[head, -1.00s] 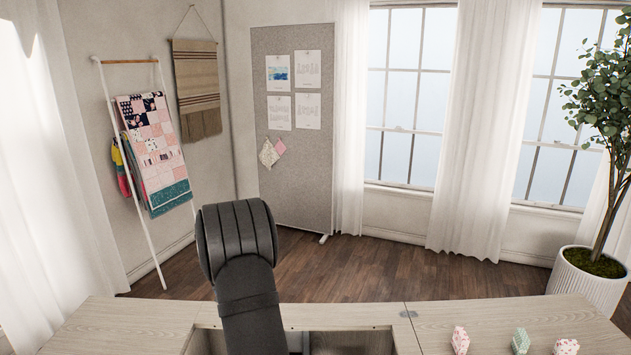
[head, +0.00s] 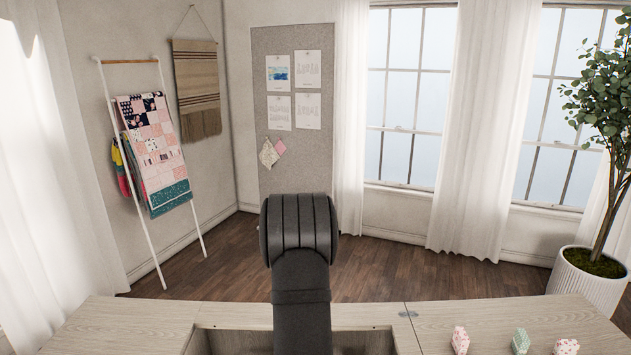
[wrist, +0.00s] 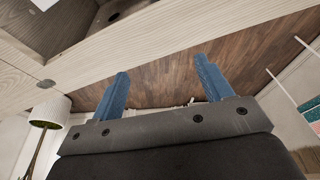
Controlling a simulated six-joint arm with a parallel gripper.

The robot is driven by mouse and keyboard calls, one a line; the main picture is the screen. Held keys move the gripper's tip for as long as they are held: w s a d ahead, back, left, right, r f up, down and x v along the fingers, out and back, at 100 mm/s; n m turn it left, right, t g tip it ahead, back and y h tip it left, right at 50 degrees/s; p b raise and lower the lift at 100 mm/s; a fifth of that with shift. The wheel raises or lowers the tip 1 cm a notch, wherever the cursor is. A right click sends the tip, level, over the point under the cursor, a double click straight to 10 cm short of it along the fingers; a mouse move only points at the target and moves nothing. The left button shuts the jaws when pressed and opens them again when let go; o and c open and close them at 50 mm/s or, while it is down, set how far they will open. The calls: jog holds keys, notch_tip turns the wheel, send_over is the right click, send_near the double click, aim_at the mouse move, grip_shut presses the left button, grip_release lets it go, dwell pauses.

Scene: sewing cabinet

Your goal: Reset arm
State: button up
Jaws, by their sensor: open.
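My arm (head: 300,290) rises from the front middle of the head view, in front of the cabinet's open well. My gripper does not show in the head view. In the wrist view my gripper (wrist: 163,82) has its two blue fingers wide apart with nothing between them. The wooden floor and the cabinet's pale wood edge (wrist: 120,52) lie beyond the fingers.
The cabinet top (head: 500,318) carries several small patterned fabric pieces (head: 520,341) at the right. A potted plant (head: 590,280) stands behind at the right. A blanket ladder (head: 140,225) leans at the left wall.

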jog(key=d+m, duration=0.1)
jog(key=d, duration=0.8)
jog(key=shift+s+m, duration=0.25)
jog(key=shift+m, duration=0.15)
jog(key=shift+o, duration=0.5)
